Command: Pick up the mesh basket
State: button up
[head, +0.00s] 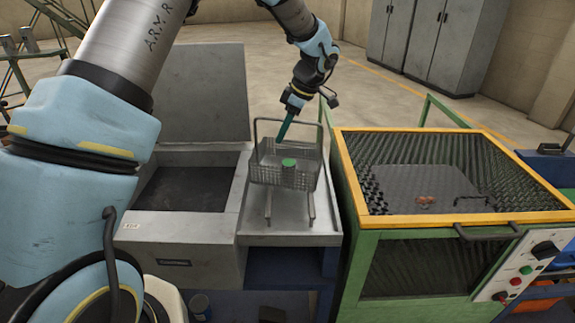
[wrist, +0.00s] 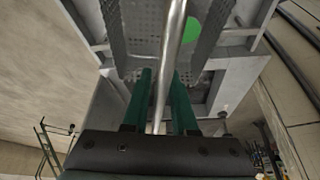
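The mesh basket (head: 266,175) is a grey wire basket with a tall arched handle. It stands upright on the grey metal bench beside the open-lidded tank. A small grey cylinder with a green top (head: 289,163) is inside it. My gripper (head: 281,138), with teal fingers, reaches down at the basket's handle. In the wrist view, the handle bar (wrist: 171,60) runs between the two fingers of my gripper (wrist: 160,75). A gap shows beside the bar, so the fingers look open around it. The basket's perforated floor (wrist: 148,22) and the green top (wrist: 193,30) lie beyond.
Left of the basket is a grey tank (head: 190,185) with its lid raised. Right is a green machine with a yellow-framed mesh top (head: 455,218) and a control panel (head: 535,257). Two rails (head: 311,208) extend forward under the basket. Grey cabinets (head: 430,45) stand far behind.

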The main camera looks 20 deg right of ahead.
grip_shut()
dwell(1.0)
